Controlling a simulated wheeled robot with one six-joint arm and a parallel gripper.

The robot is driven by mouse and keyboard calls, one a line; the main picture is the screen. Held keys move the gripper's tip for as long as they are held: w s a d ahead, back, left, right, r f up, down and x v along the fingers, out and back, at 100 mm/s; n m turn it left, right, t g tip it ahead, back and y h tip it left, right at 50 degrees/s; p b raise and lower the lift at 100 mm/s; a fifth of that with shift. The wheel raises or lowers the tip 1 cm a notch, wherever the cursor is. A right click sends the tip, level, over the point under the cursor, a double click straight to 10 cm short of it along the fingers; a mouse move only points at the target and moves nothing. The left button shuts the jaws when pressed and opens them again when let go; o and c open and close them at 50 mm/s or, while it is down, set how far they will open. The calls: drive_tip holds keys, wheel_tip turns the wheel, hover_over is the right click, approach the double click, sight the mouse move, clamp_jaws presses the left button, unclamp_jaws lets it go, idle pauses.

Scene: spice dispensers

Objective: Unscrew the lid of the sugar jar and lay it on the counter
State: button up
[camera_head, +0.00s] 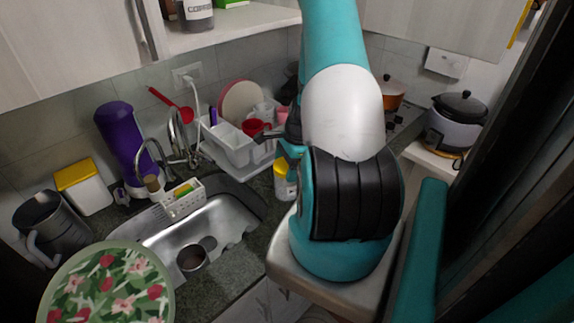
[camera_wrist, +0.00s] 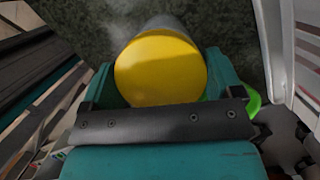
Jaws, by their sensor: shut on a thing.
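The sugar jar (camera_head: 286,187) stands on the dark counter right of the sink, pale-bodied with a yellow lid (camera_head: 281,167). My gripper (camera_head: 288,155) is over the jar, pointing down, partly hidden by my arm. In the wrist view the round yellow lid (camera_wrist: 160,68) fills the space between the teal fingers of my gripper (camera_wrist: 163,80), which is shut on it. The grey jar body (camera_wrist: 167,24) shows just beyond the lid. I cannot tell whether the lid is loose on the jar.
A white dish rack (camera_head: 235,147) stands behind the jar, close to my gripper. A second yellow-lidded white container (camera_head: 84,188) stands far left. A bright green thing (camera_wrist: 253,103) shows beside my gripper.

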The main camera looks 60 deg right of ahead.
drive_tip(key=n+g, duration=0.1)
drive_tip(key=n, duration=0.4)
drive_tip(key=shift+y, duration=0.3)
drive_tip(key=n+g, duration=0.1)
drive_tip(key=n, duration=0.3)
drive_tip(key=n+g, duration=0.1)
drive_tip(key=n, duration=0.1)
drive_tip(key=shift+n, duration=0.4)
drive_tip(key=n+g, duration=0.1)
drive_tip(key=n, duration=0.4)
drive_tip(key=shift+h, duration=0.4)
drive_tip(key=shift+r+n, duration=0.1)
drive_tip(key=shift+n, duration=0.7)
